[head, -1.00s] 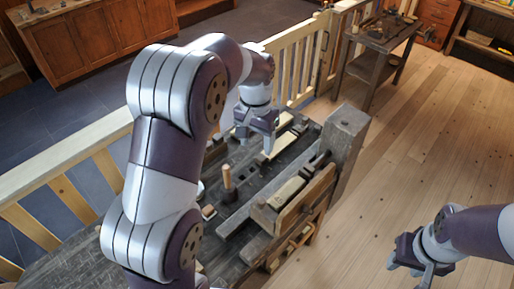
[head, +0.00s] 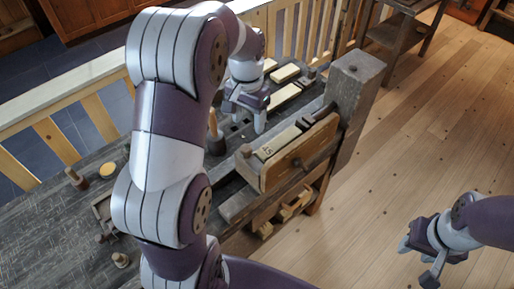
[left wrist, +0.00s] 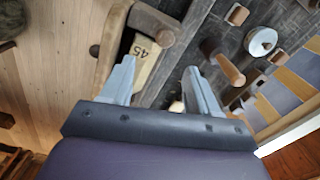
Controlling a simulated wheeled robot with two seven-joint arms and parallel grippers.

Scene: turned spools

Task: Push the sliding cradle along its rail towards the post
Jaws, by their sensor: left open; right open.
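The cradle (head: 287,160) is a wooden box-like carriage on the bench, holding a pale block marked with a number (head: 280,143). The number looks like 45 in the left wrist view (left wrist: 144,57). A grey beam (head: 240,205), which may be the rail, runs below the cradle. My left gripper (head: 246,112) is open and empty, above the bench just behind and left of the cradle; its fingers also show in the left wrist view (left wrist: 162,88). My right gripper (head: 418,263) is open over the floor.
Pale blocks (head: 284,96) lie on the bench behind the cradle. A wooden peg (head: 214,130) stands left of my left gripper. Small turned pieces and a round pale disc (head: 107,169) sit at the bench's left. A pale railing (head: 60,140) runs behind.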

